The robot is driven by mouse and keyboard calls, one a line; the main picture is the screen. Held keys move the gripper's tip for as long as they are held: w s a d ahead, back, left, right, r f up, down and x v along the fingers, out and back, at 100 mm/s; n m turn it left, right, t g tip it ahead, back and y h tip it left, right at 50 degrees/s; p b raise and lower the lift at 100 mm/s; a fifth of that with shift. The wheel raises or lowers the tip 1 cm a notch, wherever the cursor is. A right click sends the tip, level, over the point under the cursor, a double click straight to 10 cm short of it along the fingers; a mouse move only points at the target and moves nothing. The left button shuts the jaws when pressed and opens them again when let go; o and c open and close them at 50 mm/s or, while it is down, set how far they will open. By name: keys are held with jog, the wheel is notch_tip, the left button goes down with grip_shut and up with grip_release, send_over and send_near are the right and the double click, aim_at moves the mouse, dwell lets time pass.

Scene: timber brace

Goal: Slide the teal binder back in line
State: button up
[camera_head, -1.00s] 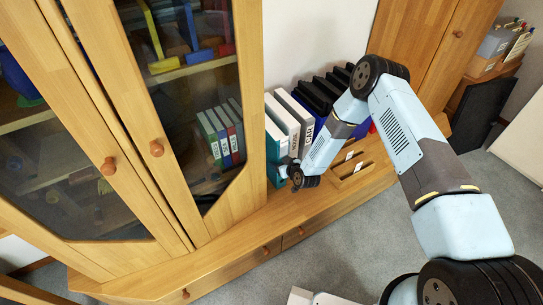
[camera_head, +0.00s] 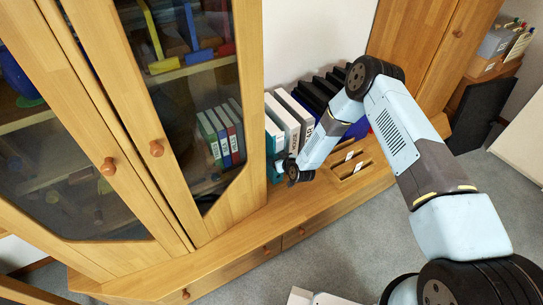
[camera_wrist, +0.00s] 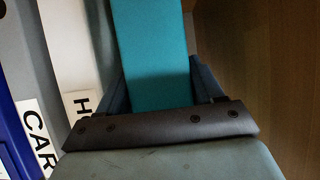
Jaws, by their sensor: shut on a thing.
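The teal binder (camera_head: 273,146) stands upright at the left end of the row on the low cabinet top, beside the tall glass-door cabinet. In the wrist view the teal binder (camera_wrist: 150,45) runs between my two fingers. My gripper (camera_head: 280,166) is at its front, shut on it, with a finger on each side in the wrist view (camera_wrist: 160,85). My gripper hides the lower part of the binder's front. The white binder (camera_head: 282,118) stands just right of it, and its label is partly covered in the wrist view.
A grey binder (camera_head: 297,110) labelled CAR and several dark binders (camera_head: 325,90) continue the row to the right. The tall cabinet's wooden side (camera_wrist: 255,70) is close on the binder's right in the wrist view. A wooden tray (camera_head: 352,168) lies in front of the row.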

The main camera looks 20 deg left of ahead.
jog(key=shift+w+a, duration=0.65)
jog(key=shift+a, duration=0.15)
jog(key=o, duration=1.1)
jog(key=shift+o, duration=0.2)
jog(key=v, duration=0.8)
